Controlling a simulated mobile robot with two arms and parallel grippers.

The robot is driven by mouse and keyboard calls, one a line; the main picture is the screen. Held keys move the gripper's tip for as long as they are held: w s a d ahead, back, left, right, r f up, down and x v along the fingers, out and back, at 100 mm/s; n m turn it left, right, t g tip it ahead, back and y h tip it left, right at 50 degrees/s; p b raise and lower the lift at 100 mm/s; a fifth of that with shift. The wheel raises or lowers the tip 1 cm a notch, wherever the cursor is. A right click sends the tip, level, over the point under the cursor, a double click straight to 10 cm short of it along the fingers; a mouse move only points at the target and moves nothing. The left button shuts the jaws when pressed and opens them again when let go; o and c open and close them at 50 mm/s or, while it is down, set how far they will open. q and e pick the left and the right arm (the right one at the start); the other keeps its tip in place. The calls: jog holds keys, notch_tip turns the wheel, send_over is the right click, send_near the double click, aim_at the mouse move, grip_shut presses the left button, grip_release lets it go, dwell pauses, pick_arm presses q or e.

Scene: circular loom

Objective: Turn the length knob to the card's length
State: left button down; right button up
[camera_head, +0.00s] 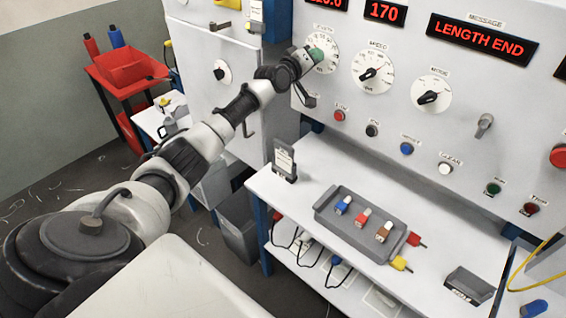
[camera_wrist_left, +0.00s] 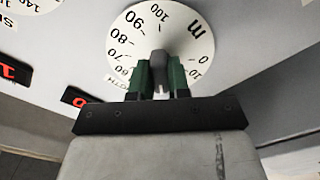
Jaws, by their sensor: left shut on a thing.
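The length knob (camera_wrist_left: 158,58) is a dark grey knob on a white dial (camera_wrist_left: 190,35) with numbers up to 100 and an "m". My right gripper is out of view.
Right of the length dial are the speed dial (camera_head: 373,72) and mode dial (camera_head: 431,94). A red display (camera_head: 482,40) reads "LENGTH END", another (camera_head: 385,12) reads "170". Coloured buttons line the panel below. A grey tray (camera_head: 350,240) with several coloured pieces lies on the table.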

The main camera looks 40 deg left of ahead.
pick_arm(q)
jog(key=shift+n, duration=0.4)
jog(key=c, duration=1.1)
grip_release()
jog(key=shift+s+a+p, duration=0.15)
jog(key=shift+s+p, duration=0.75)
jog(key=shift+s, duration=0.85)
jog(key=shift+s+a+p, duration=0.15)
jog(key=shift+s+p, duration=0.75)
jog(key=shift+s, duration=0.85)
